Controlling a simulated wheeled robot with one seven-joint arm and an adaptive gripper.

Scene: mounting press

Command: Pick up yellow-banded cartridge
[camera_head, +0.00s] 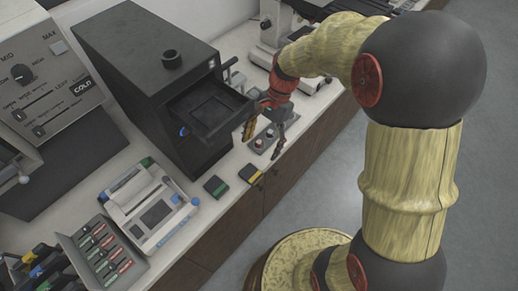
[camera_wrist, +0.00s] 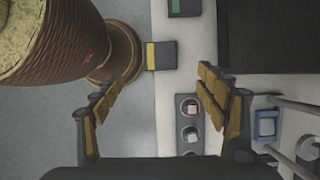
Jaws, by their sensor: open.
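The yellow-banded cartridge (camera_head: 251,173) is a small dark block with a yellow band. It lies on the light counter near its front edge, and shows in the wrist view (camera_wrist: 166,55) at the top middle, partly over the edge in that picture. My gripper (camera_head: 263,140) is open and empty, its fingers spread apart above the counter by the press. In the wrist view my gripper (camera_wrist: 158,85) has the cartridge ahead of and between its fingertips, apart from both.
A green-banded cartridge (camera_head: 216,186) lies to the left of it. The black press (camera_head: 150,75) with its open drawer stands behind. Open floor lies beyond the counter edge.

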